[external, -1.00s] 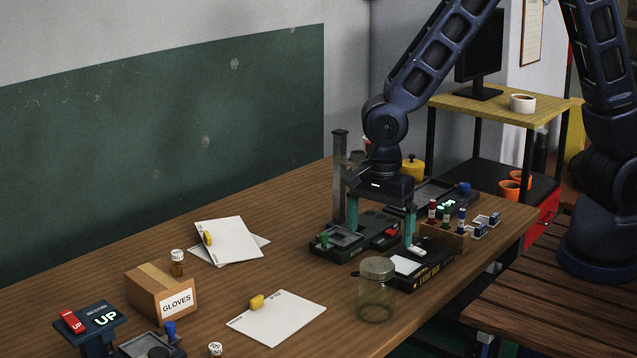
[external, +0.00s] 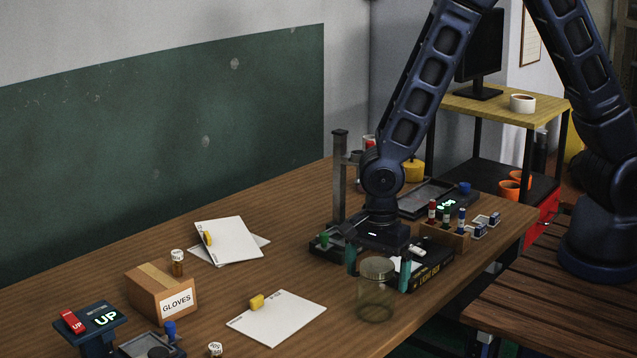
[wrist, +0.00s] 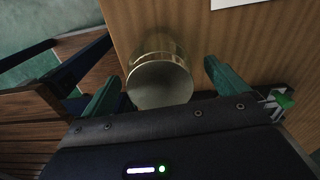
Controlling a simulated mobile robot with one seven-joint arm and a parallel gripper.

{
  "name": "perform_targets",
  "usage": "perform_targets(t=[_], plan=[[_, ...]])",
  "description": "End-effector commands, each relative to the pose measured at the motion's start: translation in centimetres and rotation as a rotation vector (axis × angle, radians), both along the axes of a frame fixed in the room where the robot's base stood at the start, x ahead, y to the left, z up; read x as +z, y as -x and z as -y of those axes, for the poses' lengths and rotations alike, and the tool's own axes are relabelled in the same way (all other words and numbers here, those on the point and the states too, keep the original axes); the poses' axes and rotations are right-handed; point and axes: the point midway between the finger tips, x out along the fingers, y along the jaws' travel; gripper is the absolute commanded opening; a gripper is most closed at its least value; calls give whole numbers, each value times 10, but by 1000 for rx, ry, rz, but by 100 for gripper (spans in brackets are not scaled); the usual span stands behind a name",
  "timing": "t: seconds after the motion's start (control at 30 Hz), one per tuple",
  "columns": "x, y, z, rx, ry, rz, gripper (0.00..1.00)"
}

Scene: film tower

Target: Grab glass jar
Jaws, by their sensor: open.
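The glass jar (external: 376,294) stands upright near the front edge of the wooden table. It is see-through with a dull metal lid, and the wrist view shows the lid and jar (wrist: 159,84) from above. My gripper (external: 378,280) is open, pointing down, with its teal fingers just behind the jar in the external view. In the wrist view the fingers of my gripper (wrist: 160,88) are on either side of the jar's lid, wide apart. No contact with the jar shows.
A black book-like box (external: 432,270) and a wooden rack of small bottles (external: 446,236) stand right of the jar. White papers with a yellow piece (external: 277,317) lie to the left. A gloves box (external: 162,292) is farther left. The table's front edge is close to the jar.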

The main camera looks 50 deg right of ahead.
Motion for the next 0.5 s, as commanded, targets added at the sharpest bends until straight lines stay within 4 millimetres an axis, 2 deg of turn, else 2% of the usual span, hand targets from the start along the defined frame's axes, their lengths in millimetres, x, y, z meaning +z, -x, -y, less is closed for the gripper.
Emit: perform_targets(t=[0.2,0.5], plan=[[-19,0,0,-1,1,-1,98],[-20,0,0,0,0,0,96]])
